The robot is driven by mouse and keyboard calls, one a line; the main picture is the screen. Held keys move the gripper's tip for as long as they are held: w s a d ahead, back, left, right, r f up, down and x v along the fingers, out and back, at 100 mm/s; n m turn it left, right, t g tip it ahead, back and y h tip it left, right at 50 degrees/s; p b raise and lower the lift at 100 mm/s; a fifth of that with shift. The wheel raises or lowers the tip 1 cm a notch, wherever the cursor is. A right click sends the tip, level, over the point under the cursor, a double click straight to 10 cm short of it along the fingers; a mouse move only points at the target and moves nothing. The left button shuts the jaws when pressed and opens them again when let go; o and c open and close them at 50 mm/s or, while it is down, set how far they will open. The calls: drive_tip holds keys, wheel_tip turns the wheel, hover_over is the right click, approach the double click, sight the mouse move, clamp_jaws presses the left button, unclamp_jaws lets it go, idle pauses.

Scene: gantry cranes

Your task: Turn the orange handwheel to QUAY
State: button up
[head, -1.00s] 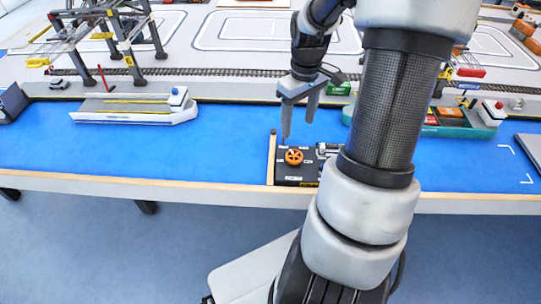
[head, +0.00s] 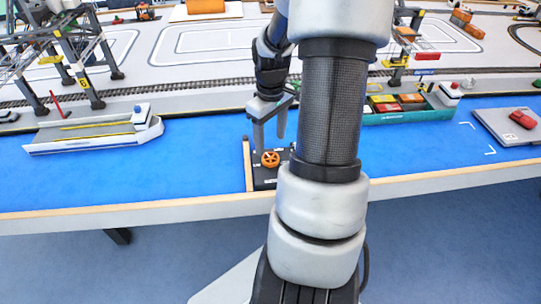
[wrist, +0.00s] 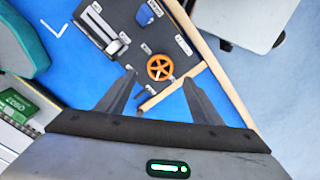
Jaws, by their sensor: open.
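The orange handwheel (head: 270,159) sits on a dark control panel (head: 262,180) at the table's front edge. In the wrist view the orange handwheel (wrist: 160,67) lies just beyond my fingertips, with small white labels around it that are too small to read. My gripper (head: 269,143) is open and empty, pointing down above and close to the wheel, not visibly touching it. In the wrist view my gripper (wrist: 160,78) has its fingers spread, with the wheel ahead between them. My arm hides the right part of the panel in the head view.
The panel (wrist: 115,45) also carries a light grey lever or roller (wrist: 117,47) and a blue part (wrist: 145,17). A wooden strip (head: 247,165) edges its left side. A white ship (head: 95,133) is left, a green container ship (head: 410,113) right. Blue surface lies clear between.

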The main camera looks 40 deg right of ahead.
sight(271, 158)
wheel_tip(271, 158, down, 6)
drive_tip(key=shift+f+b, duration=0.2)
drive_tip(key=shift+b, duration=0.3)
drive_tip(key=shift+c, duration=0.3)
drive_tip(key=c, duration=1)
